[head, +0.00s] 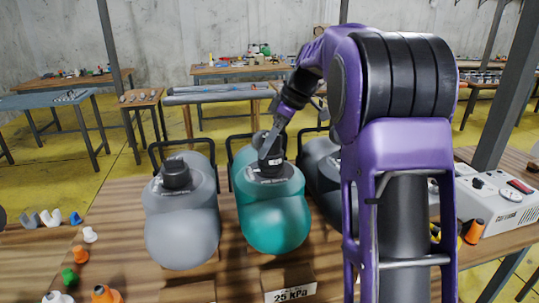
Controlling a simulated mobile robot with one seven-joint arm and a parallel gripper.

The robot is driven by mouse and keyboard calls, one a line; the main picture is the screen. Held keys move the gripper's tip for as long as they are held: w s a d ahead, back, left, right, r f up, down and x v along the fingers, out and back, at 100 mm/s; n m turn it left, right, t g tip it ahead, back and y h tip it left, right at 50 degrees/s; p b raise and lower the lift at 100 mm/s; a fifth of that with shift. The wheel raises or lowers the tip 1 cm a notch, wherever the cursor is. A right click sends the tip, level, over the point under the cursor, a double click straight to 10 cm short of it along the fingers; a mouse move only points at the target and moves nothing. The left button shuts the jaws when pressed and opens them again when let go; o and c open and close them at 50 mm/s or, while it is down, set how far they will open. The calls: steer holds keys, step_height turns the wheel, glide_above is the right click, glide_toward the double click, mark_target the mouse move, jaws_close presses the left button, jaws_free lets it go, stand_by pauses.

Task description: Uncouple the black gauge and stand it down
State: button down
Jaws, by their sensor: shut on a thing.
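My gripper (270,157) points down over the teal inflatable boat (275,222) in the middle of the table. Its jaws are shut at a dark fitting on top of that boat. A dark rounded piece, seemingly the black gauge (259,138), shows just beside the jaws. The jaws hide much of it, and I cannot tell whether it still sits on the valve. A grey boat (181,225) to the left has a black fitting (176,173) on top. A dark boat (322,172) to the right is partly hidden by my arm.
A card (290,293) reading "25 kPa" stands at the table's front. Small orange, green, white and blue fittings (75,262) lie at left. A white box with controls (497,203) and an orange-capped item (475,231) stand at right. My arm blocks the right-centre.

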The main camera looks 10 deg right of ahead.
stand_by(0.4)
steer(key=shift+r+p, duration=1.9)
steer(key=shift+r, duration=0.4)
steer(key=shift+f, duration=0.1)
